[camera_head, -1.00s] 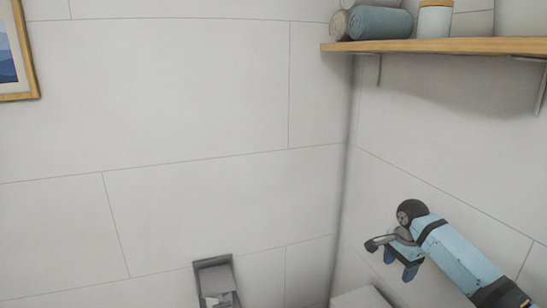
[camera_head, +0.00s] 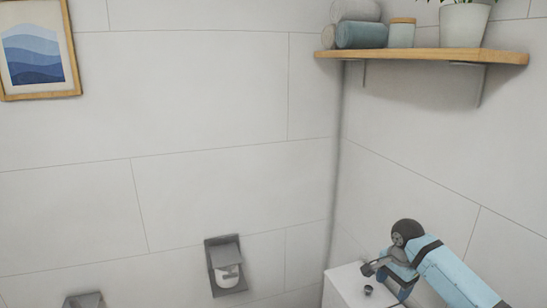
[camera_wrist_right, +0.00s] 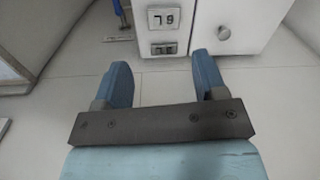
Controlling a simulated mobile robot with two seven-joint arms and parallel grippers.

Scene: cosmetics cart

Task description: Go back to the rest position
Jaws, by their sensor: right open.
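My right arm comes in from the lower right of the head view, and its blue-fingered gripper (camera_head: 402,292) is partly hidden there by the wrist. In the right wrist view the two blue fingers of this gripper (camera_wrist_right: 163,65) stand wide apart, with nothing between them. My left gripper is in neither view.
A white cabinet top (camera_head: 342,281) lies beside and behind the right gripper in the head view. A wooden shelf (camera_head: 425,57) with towels, a jar and a potted plant is higher on the right wall. A paper holder (camera_head: 225,264) and a framed picture (camera_head: 36,50) hang on the left wall.

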